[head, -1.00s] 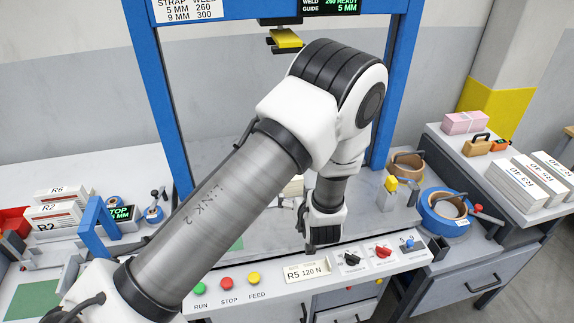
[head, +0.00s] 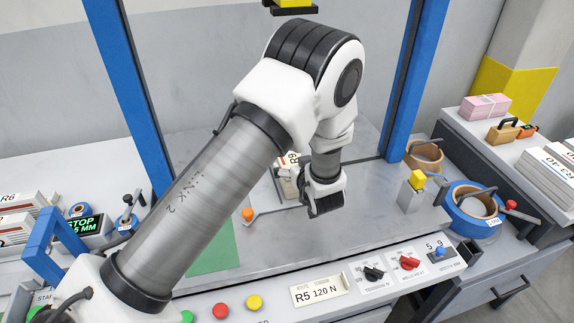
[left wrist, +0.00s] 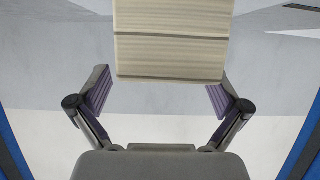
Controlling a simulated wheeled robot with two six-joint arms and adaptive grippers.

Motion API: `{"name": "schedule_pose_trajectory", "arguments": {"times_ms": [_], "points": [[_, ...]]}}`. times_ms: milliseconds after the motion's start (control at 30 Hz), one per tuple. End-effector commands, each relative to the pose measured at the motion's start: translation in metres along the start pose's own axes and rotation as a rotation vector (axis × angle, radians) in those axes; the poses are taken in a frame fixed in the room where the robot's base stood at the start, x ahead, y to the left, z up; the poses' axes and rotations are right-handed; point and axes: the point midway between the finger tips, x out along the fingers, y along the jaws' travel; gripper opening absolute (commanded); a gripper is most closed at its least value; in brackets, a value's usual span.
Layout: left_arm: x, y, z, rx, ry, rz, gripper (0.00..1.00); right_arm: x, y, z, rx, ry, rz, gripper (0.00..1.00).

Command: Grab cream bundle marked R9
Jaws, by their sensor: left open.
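A cream bundle (head: 287,185) stands on the grey machine bed, partly hidden behind my left gripper; a label on its top, partly covered, appears to read R9. My left gripper (head: 325,205) points down over the bed just right of and in front of the bundle. In the left wrist view the cream bundle (left wrist: 170,45) fills the upper middle, with a thin dark line across it. My left gripper (left wrist: 160,88) is open there, its two fingers apart, with nothing held between them. My right gripper is not in view.
Blue posts (head: 130,95) flank the bed. An orange knob (head: 247,214) and a green mat (head: 212,250) lie left of the bundle. A control panel (head: 318,290) runs along the front. A yellow-topped post (head: 412,190) and blue strap roll (head: 475,207) stand right.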

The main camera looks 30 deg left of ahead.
Motion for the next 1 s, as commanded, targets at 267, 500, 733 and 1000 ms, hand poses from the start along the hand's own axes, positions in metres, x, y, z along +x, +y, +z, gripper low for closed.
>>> {"name": "schedule_pose_trajectory", "arguments": {"times_ms": [267, 500, 733, 1000], "points": [[0.045, -0.006, -0.006, -0.001, -0.001, -0.002, 1.0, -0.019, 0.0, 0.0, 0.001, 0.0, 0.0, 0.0], [0.053, -0.005, -0.004, 0.001, 0.001, 0.001, 1.0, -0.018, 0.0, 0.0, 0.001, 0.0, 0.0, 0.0], [0.052, -0.005, -0.004, 0.001, 0.001, 0.001, 0.33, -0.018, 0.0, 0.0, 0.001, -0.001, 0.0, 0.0], [0.052, -0.004, -0.006, 0.0, 0.004, 0.001, 0.01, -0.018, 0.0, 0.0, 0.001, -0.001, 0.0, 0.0]]}}
